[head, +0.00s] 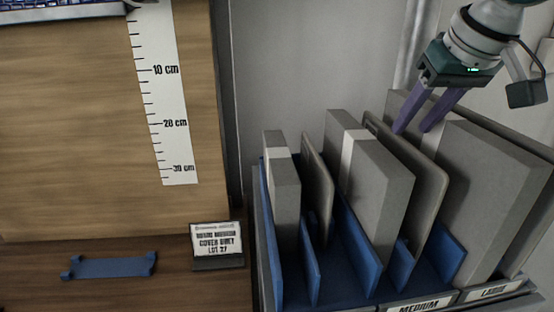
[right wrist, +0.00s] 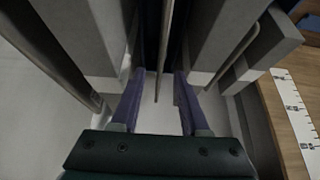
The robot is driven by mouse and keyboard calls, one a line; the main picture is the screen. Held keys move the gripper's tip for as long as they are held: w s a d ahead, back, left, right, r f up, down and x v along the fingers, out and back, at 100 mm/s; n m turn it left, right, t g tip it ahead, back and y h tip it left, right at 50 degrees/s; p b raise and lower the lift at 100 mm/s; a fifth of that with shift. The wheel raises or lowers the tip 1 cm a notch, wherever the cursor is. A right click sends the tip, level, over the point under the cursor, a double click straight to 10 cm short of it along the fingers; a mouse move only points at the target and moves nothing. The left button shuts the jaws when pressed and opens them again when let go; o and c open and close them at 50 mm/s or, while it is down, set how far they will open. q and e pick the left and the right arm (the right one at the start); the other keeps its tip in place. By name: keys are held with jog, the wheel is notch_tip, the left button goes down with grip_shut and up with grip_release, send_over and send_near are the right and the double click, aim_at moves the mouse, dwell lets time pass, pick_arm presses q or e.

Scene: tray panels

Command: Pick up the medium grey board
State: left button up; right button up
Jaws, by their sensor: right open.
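The medium grey board (head: 428,200) is a thin panel with rounded corners. It stands upright in the rack section labelled MEDIUM, between thick grey blocks. My right gripper (head: 412,131) is open with its purple fingers pointing down at the top edge of this board. In the right wrist view the edge of a thin board (right wrist: 165,45) lies between the spread fingers (right wrist: 158,80), with a gap on each side. Contact is not visible. The lower part of the board is hidden by the block in front and the blue dividers. My left gripper is not in view.
The blue rack (head: 362,252) also holds a smaller thin board (head: 318,185) at left and thick blocks, including a large one (head: 490,180) close right of my fingers. A ruler (head: 165,90), a lot sign (head: 216,240) and a blue holder (head: 108,267) are at left.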

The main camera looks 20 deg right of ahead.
aim_at(401, 137)
jog(key=shift+p+x, duration=0.55)
jog(key=shift+x, duration=3.25)
jog(key=shift+w+r, duration=0.1)
jog(key=shift+f, duration=0.25)
grip_shut()
